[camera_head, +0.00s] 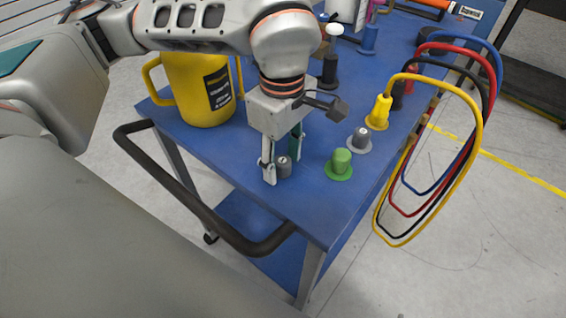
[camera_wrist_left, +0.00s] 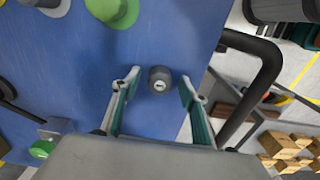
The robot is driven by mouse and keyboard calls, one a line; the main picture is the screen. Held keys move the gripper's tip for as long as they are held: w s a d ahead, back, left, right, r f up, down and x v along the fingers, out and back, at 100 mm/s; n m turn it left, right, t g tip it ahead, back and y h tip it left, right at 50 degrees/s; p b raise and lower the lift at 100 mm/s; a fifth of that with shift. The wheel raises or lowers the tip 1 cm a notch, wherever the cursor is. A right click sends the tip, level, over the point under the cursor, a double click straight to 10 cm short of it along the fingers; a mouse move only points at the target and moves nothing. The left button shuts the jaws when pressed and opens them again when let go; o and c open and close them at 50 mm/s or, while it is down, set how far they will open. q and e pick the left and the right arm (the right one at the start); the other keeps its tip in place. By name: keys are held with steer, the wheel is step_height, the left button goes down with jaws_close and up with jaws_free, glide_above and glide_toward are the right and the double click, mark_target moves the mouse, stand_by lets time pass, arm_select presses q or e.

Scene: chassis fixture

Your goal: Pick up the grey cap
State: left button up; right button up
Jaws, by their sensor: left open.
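A small dark grey cap (camera_head: 285,168) stands upright on the blue cart top, near its front edge. My left gripper (camera_head: 280,169) points down over it, open, with one finger on each side of it. The wrist view shows the cap (camera_wrist_left: 159,80) between the two fingertips of the left gripper (camera_wrist_left: 159,78), with a gap on both sides. A second grey cap-like piece on a round flange (camera_head: 360,139) stands farther back to the right. My right gripper is in neither view.
A green flanged piece (camera_head: 341,164) stands just right of the gripper, and a yellow one (camera_head: 378,112) is farther back. A yellow mug (camera_head: 200,90) stands at left. Coloured cables (camera_head: 466,130) hang over the right edge. A black handle (camera_head: 200,205) runs along the front.

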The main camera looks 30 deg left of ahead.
mark_target(283, 160)
arm_select(q)
steer(key=c, duration=0.8)
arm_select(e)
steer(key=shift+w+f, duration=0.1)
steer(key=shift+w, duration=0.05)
arm_select(q)
steer(key=shift+r, duration=0.15)
step_height(283, 160, up, 20)
steer(key=p, duration=0.2)
steer(key=shift+p, duration=0.3)
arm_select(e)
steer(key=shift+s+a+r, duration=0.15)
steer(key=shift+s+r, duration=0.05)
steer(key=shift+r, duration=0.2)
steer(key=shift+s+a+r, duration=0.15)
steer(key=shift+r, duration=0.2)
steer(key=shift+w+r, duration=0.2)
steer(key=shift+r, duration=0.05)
